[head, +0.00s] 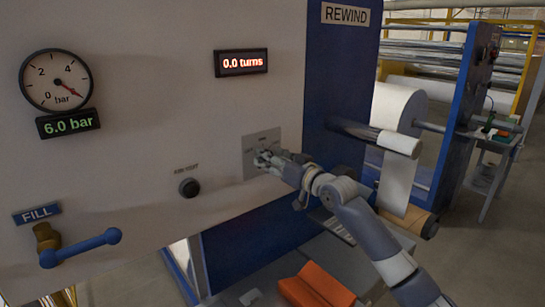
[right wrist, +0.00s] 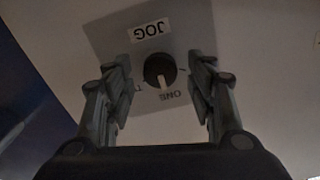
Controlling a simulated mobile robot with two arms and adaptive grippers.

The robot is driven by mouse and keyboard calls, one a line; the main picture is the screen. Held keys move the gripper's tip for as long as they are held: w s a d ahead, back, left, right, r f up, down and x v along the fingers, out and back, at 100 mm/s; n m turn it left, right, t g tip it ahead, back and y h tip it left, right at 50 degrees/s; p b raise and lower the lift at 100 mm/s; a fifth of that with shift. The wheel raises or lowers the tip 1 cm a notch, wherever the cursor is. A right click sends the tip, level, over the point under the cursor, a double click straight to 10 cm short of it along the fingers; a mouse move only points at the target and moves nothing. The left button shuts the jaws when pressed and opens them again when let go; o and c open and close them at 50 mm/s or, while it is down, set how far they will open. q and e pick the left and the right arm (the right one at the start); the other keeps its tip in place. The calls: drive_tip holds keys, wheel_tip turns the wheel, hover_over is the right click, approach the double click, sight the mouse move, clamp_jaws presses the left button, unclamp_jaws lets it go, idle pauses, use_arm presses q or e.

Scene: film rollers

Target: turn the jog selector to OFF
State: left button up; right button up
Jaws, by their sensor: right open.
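The jog selector is a round dark knob (right wrist: 160,70) with a pale pointer mark, on a grey plate (right wrist: 108,38) labelled JOG. The wrist picture shows the labels upside down. The pointer points down in that picture. A label reading ONE (right wrist: 180,97) is at lower right; another at lower left is mostly hidden by a finger. My right gripper (right wrist: 160,88) is open, with one finger on each side of the knob and gaps between. In the head view my right gripper (head: 266,158) is in front of the plate (head: 262,140) and hides the knob. My left gripper is out of view.
The pale panel holds a pressure gauge (head: 56,81), a 6.0 bar display (head: 68,123), a 0.0 turns display (head: 241,62), a black knob (head: 189,187) and a blue FILL lever (head: 80,248). An orange object (head: 315,287) lies below. Rollers (head: 375,137) stand at right.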

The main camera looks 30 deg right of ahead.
drive_tip(key=shift+c, duration=1.1)
drive_tip(key=c, duration=0.8)
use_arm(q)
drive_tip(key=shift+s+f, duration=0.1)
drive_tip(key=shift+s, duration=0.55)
use_arm(e)
drive_tip(key=shift+c, duration=0.2)
drive_tip(key=shift+n, duration=0.3)
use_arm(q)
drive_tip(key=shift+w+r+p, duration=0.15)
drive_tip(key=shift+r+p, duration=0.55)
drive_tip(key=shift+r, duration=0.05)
use_arm(e)
drive_tip(key=shift+a+n, duration=0.1)
drive_tip(key=shift+n, duration=5.7)
